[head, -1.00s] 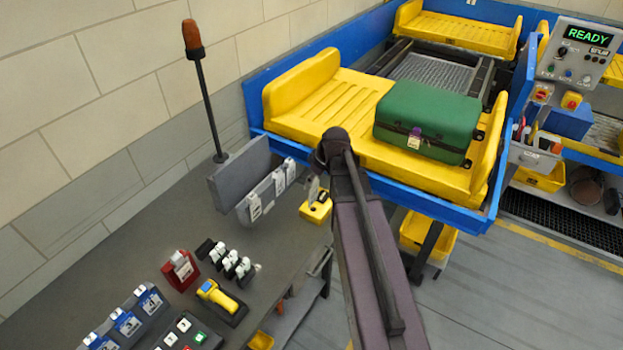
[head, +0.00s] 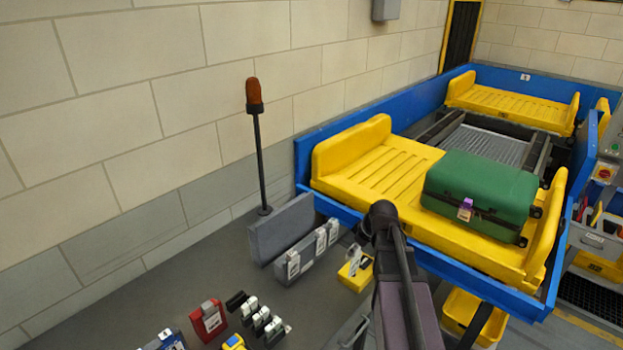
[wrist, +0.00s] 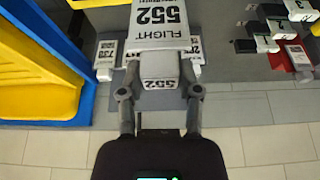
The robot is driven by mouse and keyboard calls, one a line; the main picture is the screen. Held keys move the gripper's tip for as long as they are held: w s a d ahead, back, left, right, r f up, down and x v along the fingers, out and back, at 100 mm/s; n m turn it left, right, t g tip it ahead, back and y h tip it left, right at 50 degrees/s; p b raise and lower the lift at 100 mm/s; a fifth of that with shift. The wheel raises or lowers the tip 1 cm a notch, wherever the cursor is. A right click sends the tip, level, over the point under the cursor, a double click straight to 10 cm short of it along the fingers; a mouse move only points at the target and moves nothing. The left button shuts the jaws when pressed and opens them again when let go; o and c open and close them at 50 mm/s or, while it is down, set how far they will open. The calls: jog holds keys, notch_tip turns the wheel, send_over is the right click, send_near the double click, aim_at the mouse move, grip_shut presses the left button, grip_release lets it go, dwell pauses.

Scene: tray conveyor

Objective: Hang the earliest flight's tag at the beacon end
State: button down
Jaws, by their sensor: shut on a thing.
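My gripper (wrist: 158,88) shows in the wrist view, shut on a white tag (wrist: 160,22) that reads FLIGHT 552, its print upside down in the picture. In the head view my arm hides the gripper. The orange beacon (head: 254,95) stands on a dark pole by a grey upright block (head: 281,229). In front of that block is a low grey rack (head: 307,257) with several white tags (head: 293,264) on its face. In the wrist view, white tags, one reading 739 (wrist: 106,54), show on both sides of the held tag, which hides what lies between.
A yellow box-like thing (head: 355,275) sits right of the rack. A red holder (head: 209,320) and several black-and-white clips (head: 262,322) stand nearer on the grey table. A green suitcase (head: 480,195) lies on the yellow tray (head: 385,172) inside the blue conveyor frame. Bare table lies left of the rack.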

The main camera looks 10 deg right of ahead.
jog(key=shift+f+b, duration=0.8)
jog(key=shift+f, duration=0.45)
jog(key=shift+a, duration=0.15)
